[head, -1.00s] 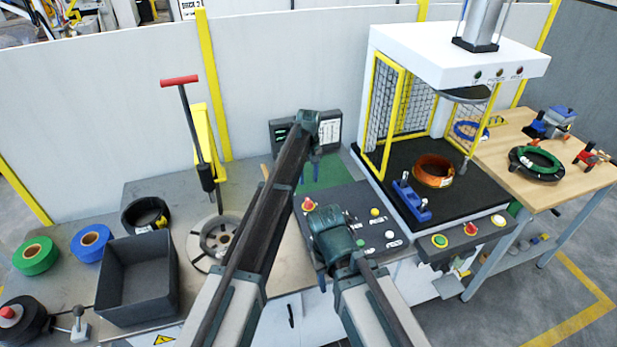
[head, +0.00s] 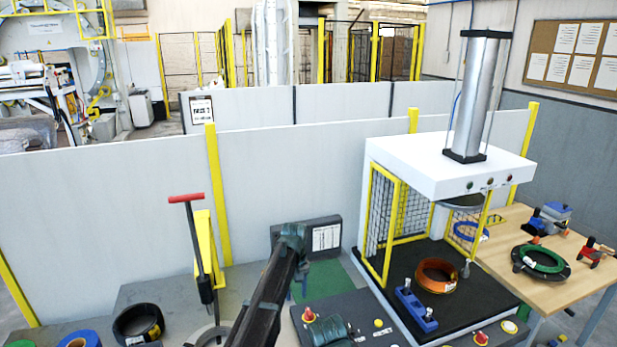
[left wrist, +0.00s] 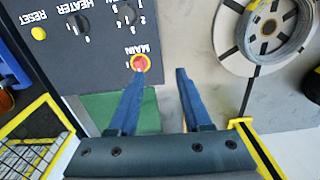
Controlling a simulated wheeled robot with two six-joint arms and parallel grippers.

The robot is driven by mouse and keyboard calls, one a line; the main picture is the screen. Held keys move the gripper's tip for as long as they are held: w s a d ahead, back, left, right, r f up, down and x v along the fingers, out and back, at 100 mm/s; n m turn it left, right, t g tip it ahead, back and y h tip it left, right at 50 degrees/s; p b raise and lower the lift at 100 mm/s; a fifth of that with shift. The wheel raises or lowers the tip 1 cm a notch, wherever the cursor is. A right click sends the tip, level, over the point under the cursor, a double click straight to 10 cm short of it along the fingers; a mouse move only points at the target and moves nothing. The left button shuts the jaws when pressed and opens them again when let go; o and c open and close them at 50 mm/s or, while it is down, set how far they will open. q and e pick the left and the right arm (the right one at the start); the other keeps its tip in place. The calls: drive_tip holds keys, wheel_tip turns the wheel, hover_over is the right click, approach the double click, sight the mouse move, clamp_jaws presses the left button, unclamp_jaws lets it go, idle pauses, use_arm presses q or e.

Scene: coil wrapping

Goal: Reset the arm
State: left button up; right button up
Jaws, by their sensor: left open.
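My left arm rises in the middle of the head view, and its left gripper (head: 302,278) hangs at its end, small and partly hidden there. In the left wrist view the left gripper (left wrist: 161,73) shows two blue fingers, apart with nothing between them. One fingertip overlaps the edge of the red MAIN knob (left wrist: 140,62) in the picture; I cannot tell whether they touch. A green mat (left wrist: 103,108) lies beyond the control panel (left wrist: 75,45). The top of my right arm shows at the bottom of the head view, but its gripper is out of sight.
The press (head: 430,172) stands to the right, with an orange coil (head: 436,275) and a blue clamp (head: 415,310) on its black bed. A wooden table (head: 515,262) is farther right. A round slotted plate (left wrist: 240,60) bears a grey coil. A white wall (head: 100,220) closes the back.

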use_arm(q)
drive_tip(key=s+a+m, duration=0.1)
drive_tip(key=s+a, duration=0.3)
drive_tip(key=s, duration=0.5)
drive_tip(key=s+a+m, duration=0.1)
drive_tip(key=s+a, duration=0.4)
drive_tip(key=s, duration=0.5)
drive_tip(key=s+a+m, duration=0.1)
drive_tip(key=s+a, duration=0.3)
drive_tip(key=s, duration=0.5)
drive_tip(key=s+d+f+m+y+b, duration=0.1)
drive_tip(key=s+d+f+m+b, duration=0.2)
drive_tip(key=s+d+f+b, duration=0.3)
drive_tip(key=d+f+b, duration=0.1)
drive_tip(key=d, duration=0.4)
drive_tip(key=shift+m, duration=0.4)
drive_tip(key=shift+a+g, duration=0.15)
drive_tip(key=shift+g, duration=0.15)
